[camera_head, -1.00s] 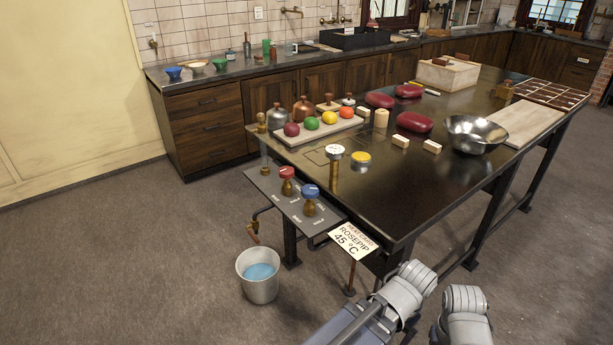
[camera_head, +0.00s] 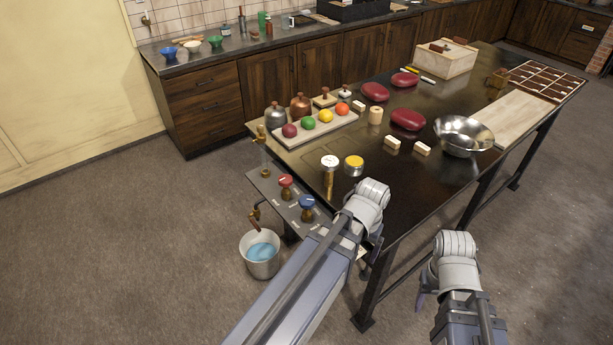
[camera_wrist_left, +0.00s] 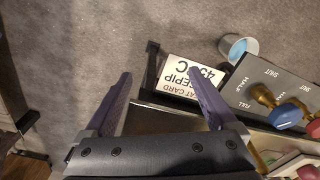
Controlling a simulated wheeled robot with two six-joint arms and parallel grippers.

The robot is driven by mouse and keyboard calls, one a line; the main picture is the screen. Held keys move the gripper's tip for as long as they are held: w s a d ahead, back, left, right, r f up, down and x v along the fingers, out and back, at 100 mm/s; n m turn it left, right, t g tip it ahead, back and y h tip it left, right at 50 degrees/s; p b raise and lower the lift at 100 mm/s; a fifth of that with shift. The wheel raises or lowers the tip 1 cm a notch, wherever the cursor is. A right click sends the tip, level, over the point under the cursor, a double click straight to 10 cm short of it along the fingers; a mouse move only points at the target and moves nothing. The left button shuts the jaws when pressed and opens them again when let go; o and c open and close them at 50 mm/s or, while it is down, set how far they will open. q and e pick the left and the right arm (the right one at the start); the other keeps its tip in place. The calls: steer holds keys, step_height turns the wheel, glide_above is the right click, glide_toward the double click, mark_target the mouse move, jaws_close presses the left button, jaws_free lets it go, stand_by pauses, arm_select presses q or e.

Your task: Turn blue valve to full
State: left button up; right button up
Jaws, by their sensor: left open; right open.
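The blue valve (camera_head: 307,203) has a blue round top on a brass stem and stands on a grey panel (camera_head: 268,184) at the table's near-left end. In the left wrist view the blue valve (camera_wrist_left: 284,117) is at the right, beside labels SHUT, HALF and FULL; I cannot tell its setting. My left gripper (camera_wrist_left: 160,73) is open and empty, its purple fingers apart, with the valve off to its right. In the head view my left arm hides most of that gripper. My right gripper (camera_head: 424,285) is low at the lower right, away from the valve.
A red valve (camera_head: 285,182) stands beside the blue one. A bucket of blue water (camera_head: 262,255) is on the floor under a spout. A white card (camera_wrist_left: 188,82) reading 45 °C is by the panel. A white-topped post (camera_head: 330,163) and yellow-topped tin (camera_head: 353,165) are nearby.

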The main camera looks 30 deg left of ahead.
arm_select(q)
steer(key=w+a+r+n+p, duration=0.4)
steer(key=a+r+p, duration=0.1)
steer(key=a+r, duration=0.15)
steer(key=r+n, duration=0.2)
steer(key=n, duration=0.7)
glide_above(307, 199)
steer(key=shift+a+p, duration=0.1)
steer(key=shift+p, duration=0.35)
arm_select(e)
step_height(307, 199, up, 8)
arm_select(q)
step_height(307, 199, down, 8)
steer(key=b, duration=0.8)
arm_select(e)
step_height(307, 199, down, 8)
steer(key=shift+r, duration=0.25)
arm_select(q)
steer(key=shift+c, duration=0.3)
steer(key=c, duration=1.3)
